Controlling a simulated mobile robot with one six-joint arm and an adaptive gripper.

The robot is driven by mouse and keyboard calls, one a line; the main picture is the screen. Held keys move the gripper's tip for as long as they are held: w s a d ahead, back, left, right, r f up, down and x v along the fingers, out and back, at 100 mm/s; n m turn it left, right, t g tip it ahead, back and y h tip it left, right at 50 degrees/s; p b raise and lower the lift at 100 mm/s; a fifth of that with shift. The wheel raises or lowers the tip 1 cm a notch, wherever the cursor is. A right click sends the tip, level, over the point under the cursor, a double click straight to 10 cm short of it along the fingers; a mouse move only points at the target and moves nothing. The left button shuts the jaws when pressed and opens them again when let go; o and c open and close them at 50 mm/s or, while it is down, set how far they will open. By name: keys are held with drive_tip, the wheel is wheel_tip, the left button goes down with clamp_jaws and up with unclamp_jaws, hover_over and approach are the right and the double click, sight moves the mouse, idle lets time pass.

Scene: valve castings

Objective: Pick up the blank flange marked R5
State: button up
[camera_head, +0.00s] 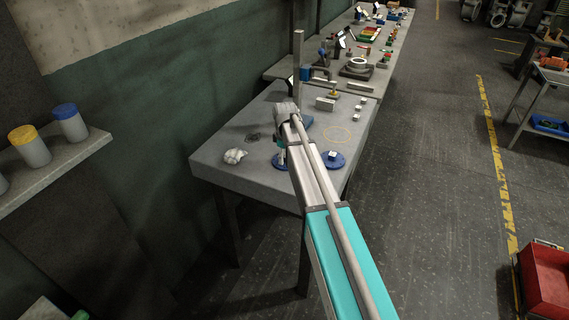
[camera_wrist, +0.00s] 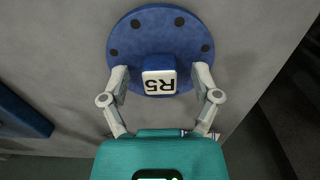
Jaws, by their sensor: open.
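The blue round flange marked R5 (camera_wrist: 123,48) lies flat on the table in the wrist view, with holes around its rim. Its raised hub carries a white label reading R5, upside down in this view. My gripper (camera_wrist: 160,76) is open, with one finger on each side of the hub; I cannot tell if they touch it.
A lumpy pale casting (camera_head: 234,156) sits left on the grey table (camera_head: 215,160). A straight-edged blue object (camera_wrist: 22,114) is at the left of the wrist view. A post (camera_head: 298,65) and small blocks stand farther back. A yellow ring marking (camera_head: 337,127) is clear.

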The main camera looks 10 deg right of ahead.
idle(0.5)
clamp_jaws()
